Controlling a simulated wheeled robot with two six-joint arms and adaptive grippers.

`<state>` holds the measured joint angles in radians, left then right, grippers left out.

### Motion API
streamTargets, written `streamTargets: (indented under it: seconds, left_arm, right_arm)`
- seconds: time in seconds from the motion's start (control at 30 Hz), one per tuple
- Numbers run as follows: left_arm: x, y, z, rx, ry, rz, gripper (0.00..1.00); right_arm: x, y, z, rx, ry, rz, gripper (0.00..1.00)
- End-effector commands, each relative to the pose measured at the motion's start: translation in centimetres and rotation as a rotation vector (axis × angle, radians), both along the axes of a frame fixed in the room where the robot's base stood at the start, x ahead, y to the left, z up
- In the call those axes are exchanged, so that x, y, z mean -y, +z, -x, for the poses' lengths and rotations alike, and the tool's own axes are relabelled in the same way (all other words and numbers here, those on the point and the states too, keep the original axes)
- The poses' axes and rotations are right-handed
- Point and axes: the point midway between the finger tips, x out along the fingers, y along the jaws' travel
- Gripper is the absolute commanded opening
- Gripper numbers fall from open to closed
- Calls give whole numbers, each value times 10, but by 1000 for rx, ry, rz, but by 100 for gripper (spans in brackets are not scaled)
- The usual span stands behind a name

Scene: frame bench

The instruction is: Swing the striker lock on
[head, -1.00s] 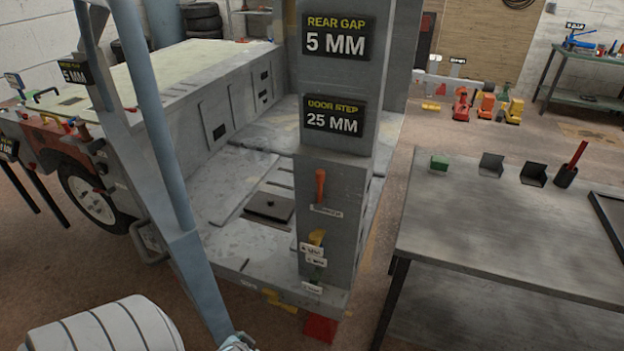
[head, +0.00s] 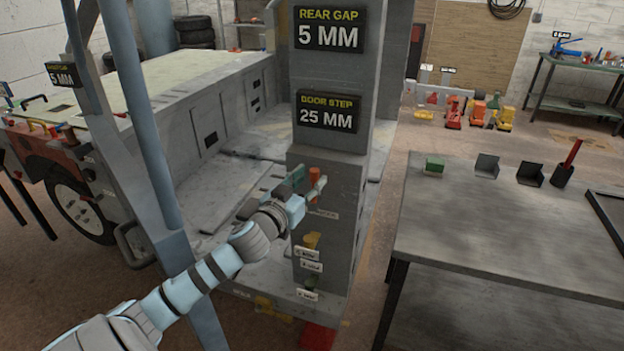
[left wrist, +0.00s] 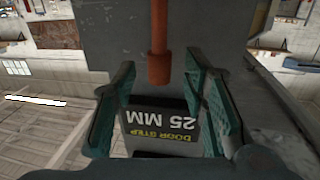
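An orange lever (head: 314,173) stands upright on the face of the grey post, above a small label too blurred to read. It also shows in the left wrist view (left wrist: 159,62), hanging down from the top of that upside-down picture. My left gripper (head: 308,184) is at the lever with its green fingers spread; the left wrist view shows the lever's end between the fingertips, with gaps on both sides. A yellow lever (head: 311,240) and a green one (head: 312,281) sit lower on the post with small labels. I cannot read which lever is the striker lock. My right gripper is out of view.
The grey post (head: 340,225) carries a "DOOR STEP 25 MM" sign (head: 328,113) just above the lever. A slanted blue-grey bar (head: 160,170) stands left of my arm. A grey table (head: 490,235) with small items is at the right.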

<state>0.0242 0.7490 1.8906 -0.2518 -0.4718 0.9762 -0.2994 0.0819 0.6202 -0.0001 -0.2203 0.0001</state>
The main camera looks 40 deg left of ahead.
Motion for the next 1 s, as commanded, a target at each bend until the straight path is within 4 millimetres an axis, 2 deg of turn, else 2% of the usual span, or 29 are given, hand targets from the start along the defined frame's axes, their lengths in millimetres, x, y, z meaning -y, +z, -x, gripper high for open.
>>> streamTargets:
  seconds: [0.13,0.4,0.6,0.67,1.0]
  left_arm:
    - [-2,2,-14,0,0,1,40]
    - [-3,1,-16,-1,-1,-3,40]
    - [-3,1,-16,-1,-1,-4,8]
    - [-3,1,-16,-2,-1,-4,0]
    - [-3,1,-17,-3,2,-8,0]
  right_arm:
    - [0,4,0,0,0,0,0]
    - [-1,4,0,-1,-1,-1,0]
    - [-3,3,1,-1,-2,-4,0]
    - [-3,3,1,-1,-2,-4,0]
    - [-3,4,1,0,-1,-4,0]
